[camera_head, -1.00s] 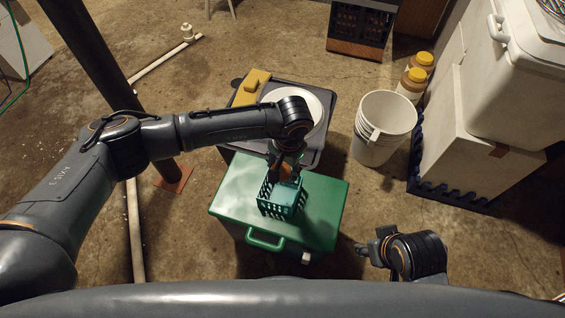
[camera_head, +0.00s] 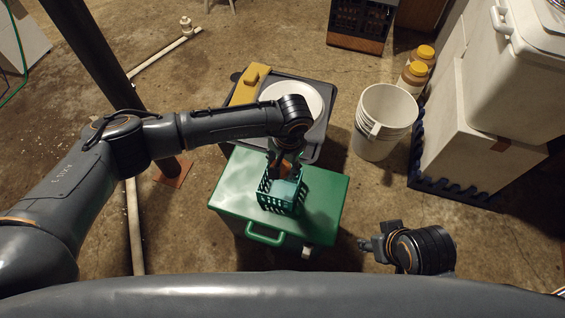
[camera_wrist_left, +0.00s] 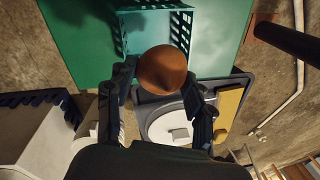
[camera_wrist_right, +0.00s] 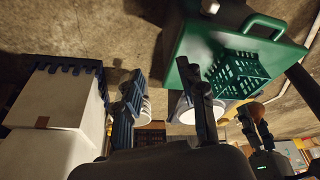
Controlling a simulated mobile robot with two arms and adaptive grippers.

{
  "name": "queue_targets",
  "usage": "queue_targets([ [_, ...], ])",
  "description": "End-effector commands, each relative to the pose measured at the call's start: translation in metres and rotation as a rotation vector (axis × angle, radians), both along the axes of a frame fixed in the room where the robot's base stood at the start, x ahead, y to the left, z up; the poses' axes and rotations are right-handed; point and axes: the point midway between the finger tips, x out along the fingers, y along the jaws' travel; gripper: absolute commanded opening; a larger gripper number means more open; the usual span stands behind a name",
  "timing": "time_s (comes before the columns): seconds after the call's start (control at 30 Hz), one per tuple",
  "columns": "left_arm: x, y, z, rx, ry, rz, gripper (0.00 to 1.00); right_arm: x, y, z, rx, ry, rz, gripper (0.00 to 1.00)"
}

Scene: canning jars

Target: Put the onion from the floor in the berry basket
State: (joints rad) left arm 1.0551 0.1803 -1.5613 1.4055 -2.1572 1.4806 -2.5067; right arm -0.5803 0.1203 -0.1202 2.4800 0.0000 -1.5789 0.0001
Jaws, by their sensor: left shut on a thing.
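The brown onion (camera_wrist_left: 162,70) is held between the fingers of my left gripper (camera_head: 284,166). In the head view the onion (camera_head: 286,169) shows partly behind those fingers. The teal berry basket (camera_head: 279,198), with openwork sides, stands upright on a green lid. The held onion is at the basket's far side in the head view, near rim height. In the right wrist view the onion (camera_wrist_right: 257,110) shows clear beyond the basket's rim, and the basket (camera_wrist_right: 238,76) is in full view. My right gripper (camera_wrist_right: 160,82) is open and empty, right of the green lid.
The green-lidded cooler (camera_head: 325,195) has a front handle. Behind it is a dark-framed bin (camera_head: 235,78) with a white round lid and a yellow piece. White buckets (camera_head: 385,115) and a white box (camera_head: 455,145) stand to the right. Bare floor lies between.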

Motion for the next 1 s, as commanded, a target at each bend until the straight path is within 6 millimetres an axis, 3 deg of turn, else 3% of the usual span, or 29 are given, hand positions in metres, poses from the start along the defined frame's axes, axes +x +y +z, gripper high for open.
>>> queue_targets([
  [1.0,0.000,0.000,-0.023,0.000,-0.001,0.000,0.40,0.047,0.014,-0.004,0.045,-0.215,0.017,0.40],
])
